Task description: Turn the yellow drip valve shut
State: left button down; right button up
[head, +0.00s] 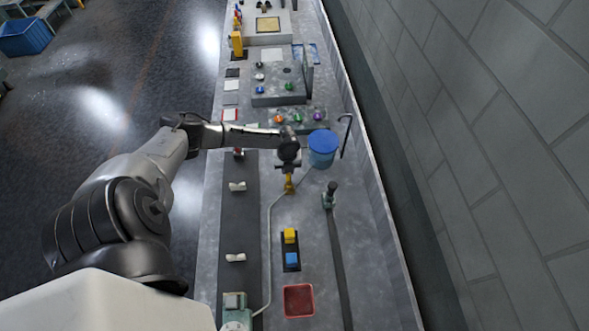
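The yellow drip valve (289,185) shows as a small upright yellow piece near the middle of the head view, beside a thin pale tube and just below the blue container. Its upper part is hidden by my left gripper (288,168), which is at the top of the valve. The fingers are small and dark, and I cannot tell whether they are shut on the valve or only around or above it. My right gripper is not in view.
The blue round container (322,144) stands close beside my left gripper. A dark lever (330,193) stands at a slot on the right. Yellow and blue blocks (291,244) and a red tray (299,301) lie nearer. A wall (490,130) bounds the right.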

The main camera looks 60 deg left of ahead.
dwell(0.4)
pick_arm(q)
jog(key=c, duration=1)
grip_release()
jog(key=shift+c, duration=0.2)
notch_tip(320, 180, up, 14)
jog(key=shift+f, duration=0.1)
